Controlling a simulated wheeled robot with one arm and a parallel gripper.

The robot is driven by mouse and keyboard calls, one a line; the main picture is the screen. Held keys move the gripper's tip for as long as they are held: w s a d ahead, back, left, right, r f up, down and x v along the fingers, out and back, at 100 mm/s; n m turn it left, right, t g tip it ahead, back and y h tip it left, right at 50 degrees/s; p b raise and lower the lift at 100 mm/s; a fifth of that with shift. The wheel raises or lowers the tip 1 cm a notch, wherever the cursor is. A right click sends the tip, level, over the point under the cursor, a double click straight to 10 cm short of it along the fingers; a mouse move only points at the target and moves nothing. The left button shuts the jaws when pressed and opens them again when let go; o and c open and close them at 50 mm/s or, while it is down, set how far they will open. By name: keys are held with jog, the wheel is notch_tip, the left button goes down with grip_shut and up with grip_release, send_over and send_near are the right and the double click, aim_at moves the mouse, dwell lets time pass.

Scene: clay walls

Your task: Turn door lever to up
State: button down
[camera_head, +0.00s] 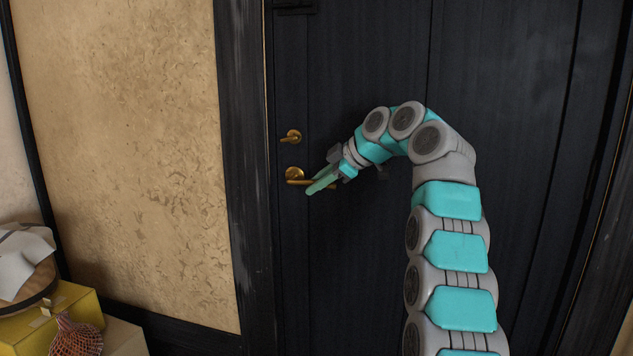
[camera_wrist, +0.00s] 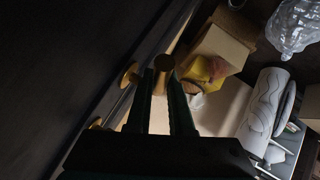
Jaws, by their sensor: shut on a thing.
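The brass door lever (camera_head: 294,174) is on the left side of the dark door (camera_head: 345,60). Its handle lies about level, pointing right from its round plate. My gripper (camera_head: 316,186) reaches in from the right and is shut on the lever's handle, hiding part of it. In the wrist view, the round brass end of the lever (camera_wrist: 164,62) shows between the tips of the two dark fingers of my gripper (camera_wrist: 161,76). The lever's plate shows left of the fingers there.
A smaller brass fitting (camera_head: 291,136) sits on the door just above the lever. The dark door frame (camera_head: 244,150) and a clay wall (camera_head: 130,130) are to the left. A yellow box (camera_head: 60,320) and a netted bag (camera_head: 76,338) stand at lower left.

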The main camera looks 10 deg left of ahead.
jog(key=shift+w+d+r, duration=0.1)
jog(key=shift+r, duration=0.15)
jog(key=c, duration=0.8)
grip_release()
jog(key=shift+f, duration=0.15)
jog(key=p+v, duration=0.1)
jog(key=v, duration=0.6)
jog(key=shift+d+r, duration=0.2)
jog(key=shift+r, duration=0.15)
jog(key=shift+d, duration=0.1)
